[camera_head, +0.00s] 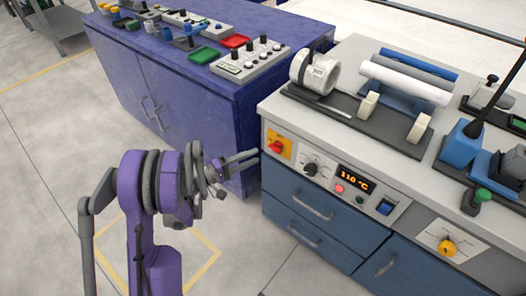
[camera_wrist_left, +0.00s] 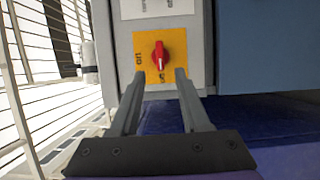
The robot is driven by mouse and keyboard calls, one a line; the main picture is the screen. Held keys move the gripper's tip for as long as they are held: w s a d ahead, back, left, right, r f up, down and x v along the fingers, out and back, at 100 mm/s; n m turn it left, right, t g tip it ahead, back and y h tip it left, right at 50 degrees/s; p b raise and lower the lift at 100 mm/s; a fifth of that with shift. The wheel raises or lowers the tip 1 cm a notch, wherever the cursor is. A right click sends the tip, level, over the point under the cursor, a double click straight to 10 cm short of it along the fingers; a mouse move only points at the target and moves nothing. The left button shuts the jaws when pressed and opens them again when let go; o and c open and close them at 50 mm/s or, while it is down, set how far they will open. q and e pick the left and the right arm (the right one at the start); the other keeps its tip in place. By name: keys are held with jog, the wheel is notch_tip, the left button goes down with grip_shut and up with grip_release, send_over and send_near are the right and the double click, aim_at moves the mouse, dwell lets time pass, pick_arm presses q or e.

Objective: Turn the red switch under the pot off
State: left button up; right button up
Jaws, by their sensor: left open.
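The red switch (camera_head: 277,146) sits on a yellow plate (camera_head: 288,148) at the left end of the front panel of the blue-drawer bench. In the left wrist view, the red switch (camera_wrist_left: 158,55) stands with its long handle upright on the yellow plate (camera_wrist_left: 143,67). Lettering shows at the plate's left side and bottom, partly hidden by my fingers. My left gripper (camera_head: 253,158) is open and empty just in front of the switch. In the left wrist view its two fingertips (camera_wrist_left: 159,75) lie either side of the switch's lower end; contact cannot be told. My right gripper is out of view.
A white cylindrical vessel (camera_head: 316,72) stands on the bench top above the switch. A black dial (camera_head: 312,168), a 110 °C display (camera_head: 356,179) and a blue rocker switch (camera_head: 386,207) are to the right. A purple cabinet (camera_head: 185,95) stands left. Floor in front is open.

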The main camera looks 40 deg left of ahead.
pick_arm(q)
jog(key=v, duration=0.3)
jog(key=shift+s+a, duration=0.15)
jog(key=shift+s, duration=0.15)
dwell(0.3)
